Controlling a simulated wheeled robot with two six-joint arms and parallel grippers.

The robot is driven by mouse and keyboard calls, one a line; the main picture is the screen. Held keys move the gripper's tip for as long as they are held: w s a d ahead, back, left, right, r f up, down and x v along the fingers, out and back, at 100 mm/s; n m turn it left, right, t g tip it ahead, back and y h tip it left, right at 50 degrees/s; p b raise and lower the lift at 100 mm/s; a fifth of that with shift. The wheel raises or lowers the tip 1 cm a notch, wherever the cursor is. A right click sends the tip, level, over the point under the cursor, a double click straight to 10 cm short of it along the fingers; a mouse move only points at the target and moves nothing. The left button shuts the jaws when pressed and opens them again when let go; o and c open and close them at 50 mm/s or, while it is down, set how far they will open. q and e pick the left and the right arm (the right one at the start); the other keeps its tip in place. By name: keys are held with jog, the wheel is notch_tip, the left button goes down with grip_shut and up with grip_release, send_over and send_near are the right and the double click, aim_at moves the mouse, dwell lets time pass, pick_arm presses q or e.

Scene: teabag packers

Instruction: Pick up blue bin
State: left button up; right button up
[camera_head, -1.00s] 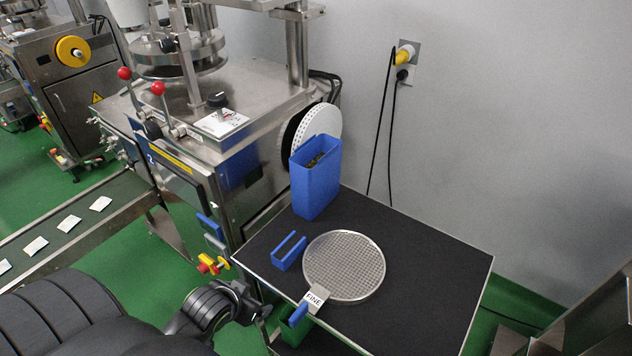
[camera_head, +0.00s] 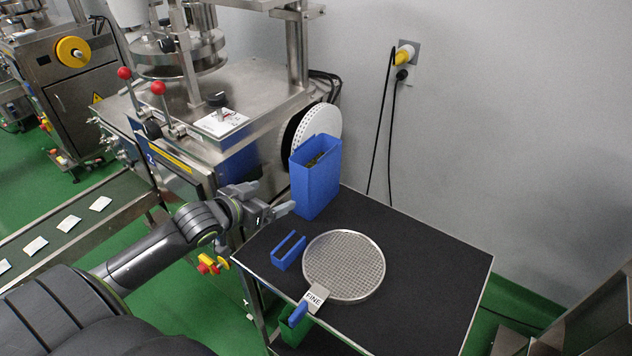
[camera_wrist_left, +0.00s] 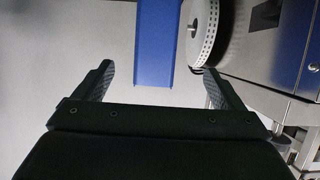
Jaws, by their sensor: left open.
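The blue bin (camera_head: 316,182) is a tall, open-topped box standing upright at the back left of the black table. Dark loose material shows inside its mouth. My left gripper (camera_head: 284,211) is beside the bin at its lower left, over the table's left edge, open and apart from it. In the left wrist view the bin (camera_wrist_left: 154,45) shows ahead, between the two spread fingers of the gripper (camera_wrist_left: 155,85). The bin's lower left part is close to the fingertips in the head view. My right gripper is not in view.
A round sieve (camera_head: 344,266) labelled FINE and a small blue holder (camera_head: 289,251) lie on the black table (camera_head: 430,272). The steel packing machine (camera_head: 262,88) and a white perforated reel (camera_head: 322,121) stand close left of the bin. The table's right side is clear.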

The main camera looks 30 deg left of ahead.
aim_at(298, 185)
pick_arm(q)
jog(key=x, duration=0.9)
jog(key=shift+f+p, duration=0.1)
jog(key=shift+p, duration=0.2)
jog(key=shift+w+d+f, duration=0.1)
jog(key=shift+w+f, duration=0.1)
jog(key=shift+w, duration=0.25)
jog(key=shift+w+d+p, duration=0.15)
jog(key=shift+w+p, duration=0.15)
jog(key=shift+w, duration=0.3)
jog(key=x, duration=0.3)
jog(key=shift+d+p, duration=0.15)
jog(key=shift+p, duration=0.2)
jog(key=shift+w+f, duration=0.3)
jog(key=shift+w, duration=0.15)
jog(key=c, duration=1.5)
jog(key=shift+r, duration=0.2)
